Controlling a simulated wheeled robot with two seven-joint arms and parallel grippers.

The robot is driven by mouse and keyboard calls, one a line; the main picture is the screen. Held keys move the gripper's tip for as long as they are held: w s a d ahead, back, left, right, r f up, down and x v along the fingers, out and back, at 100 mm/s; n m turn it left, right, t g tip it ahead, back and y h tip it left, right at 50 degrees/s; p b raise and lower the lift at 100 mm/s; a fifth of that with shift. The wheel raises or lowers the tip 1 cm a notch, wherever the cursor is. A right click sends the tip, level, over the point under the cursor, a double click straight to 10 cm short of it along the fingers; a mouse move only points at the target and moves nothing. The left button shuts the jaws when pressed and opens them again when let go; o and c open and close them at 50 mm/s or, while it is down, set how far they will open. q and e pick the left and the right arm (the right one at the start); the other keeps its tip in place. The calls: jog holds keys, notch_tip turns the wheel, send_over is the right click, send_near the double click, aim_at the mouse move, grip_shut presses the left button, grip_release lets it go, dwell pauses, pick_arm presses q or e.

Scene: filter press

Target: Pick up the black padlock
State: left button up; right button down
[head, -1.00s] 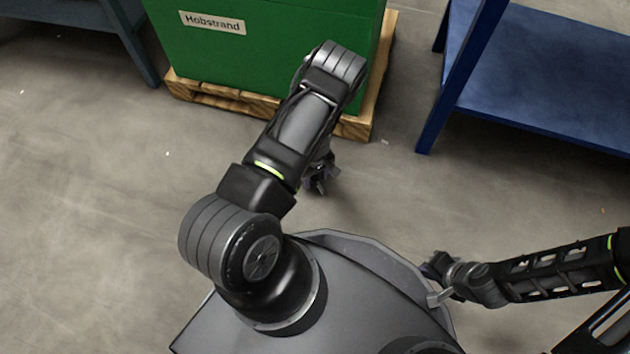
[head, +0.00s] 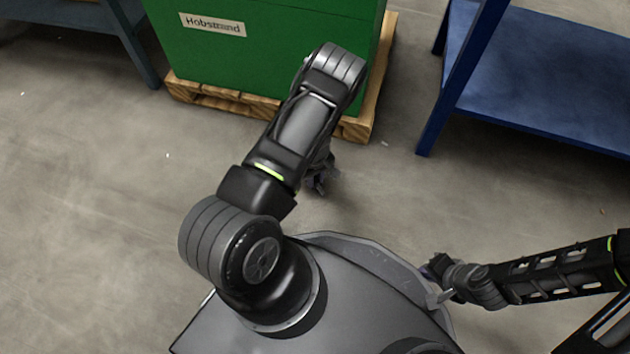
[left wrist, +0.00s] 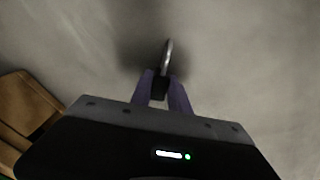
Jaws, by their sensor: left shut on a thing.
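In the left wrist view, the black padlock (left wrist: 160,87) is between the purple fingertips of my left gripper (left wrist: 161,82), with its grey metal shackle sticking up past them. The gripper is shut on it. In the head view my left gripper (head: 320,183) is mostly hidden under my left forearm, low over the floor in front of the pallet, and I cannot make out the padlock there. My right gripper (head: 437,280) is at the lower right beside my base; its fingers are too small to tell whether it is open.
A green cabinet (head: 270,60) with a Hobstrand label stands on a wooden pallet (head: 225,97), close to my left arm. A blue table or rack (head: 540,80) is at the upper right and another (head: 75,18) at the upper left. The concrete floor (head: 90,200) between is clear.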

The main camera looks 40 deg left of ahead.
aim_at(315, 179)
pick_arm(q)
grip_shut()
jog(key=shift+r, duration=0.1)
notch_tip(315, 179, up, 10)
jog(key=p, duration=0.4)
jog(key=shift+p, duration=0.4)
jog(key=shift+a, duration=0.15)
dwell(1.1)
